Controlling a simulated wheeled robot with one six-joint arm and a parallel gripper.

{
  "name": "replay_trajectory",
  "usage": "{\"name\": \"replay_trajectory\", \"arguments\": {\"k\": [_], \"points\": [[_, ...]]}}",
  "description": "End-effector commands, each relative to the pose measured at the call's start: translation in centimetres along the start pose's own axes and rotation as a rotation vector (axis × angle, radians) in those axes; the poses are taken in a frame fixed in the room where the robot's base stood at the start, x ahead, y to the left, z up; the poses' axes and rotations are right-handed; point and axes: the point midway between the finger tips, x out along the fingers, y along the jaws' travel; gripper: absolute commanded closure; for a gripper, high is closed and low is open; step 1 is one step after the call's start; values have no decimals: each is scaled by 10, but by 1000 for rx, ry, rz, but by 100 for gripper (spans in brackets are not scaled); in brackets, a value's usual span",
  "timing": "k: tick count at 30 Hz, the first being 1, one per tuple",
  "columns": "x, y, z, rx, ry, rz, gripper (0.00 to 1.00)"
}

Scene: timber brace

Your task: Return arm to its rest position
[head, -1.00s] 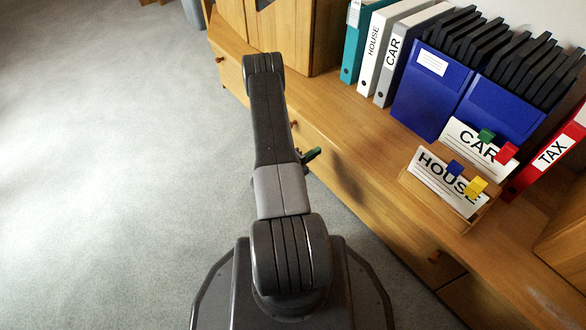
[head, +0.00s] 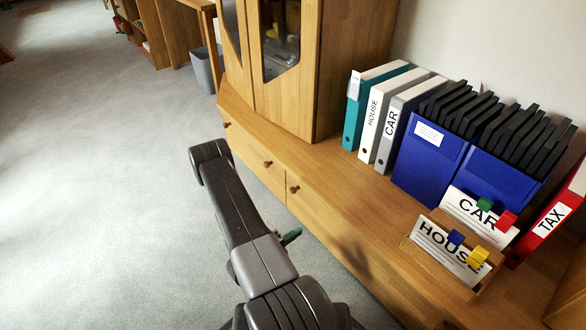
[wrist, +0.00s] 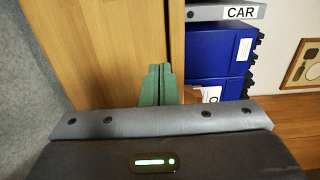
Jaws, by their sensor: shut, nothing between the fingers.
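My arm (head: 240,215) stretches out over the grey floor beside the low wooden cabinet, its elbow toward the upper left. My gripper shows in the head view only as a small green tip (head: 291,236) sticking out past the right side of the arm. In the wrist view its two green fingers (wrist: 157,84) are together, with nothing between them. The fingers appear in front of the wooden cabinet face, and I see no contact with it.
The low cabinet (head: 264,155) carries a tall glass-door cupboard (head: 325,70), several binders, blue boxes (head: 428,160) and a wooden card holder (head: 415,248). A grey bin (head: 207,70) stands farther back. The floor (head: 90,190) at left is clear.

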Motion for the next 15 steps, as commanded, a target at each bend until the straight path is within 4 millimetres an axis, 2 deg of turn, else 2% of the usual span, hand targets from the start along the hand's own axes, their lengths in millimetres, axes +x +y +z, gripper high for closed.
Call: {"name": "replay_trajectory", "arguments": {"k": [8, 15], "points": [[1, 0, 0, 0, 0, 0, 100], [16, 1, 0, 0, 3, 1, 100]]}}
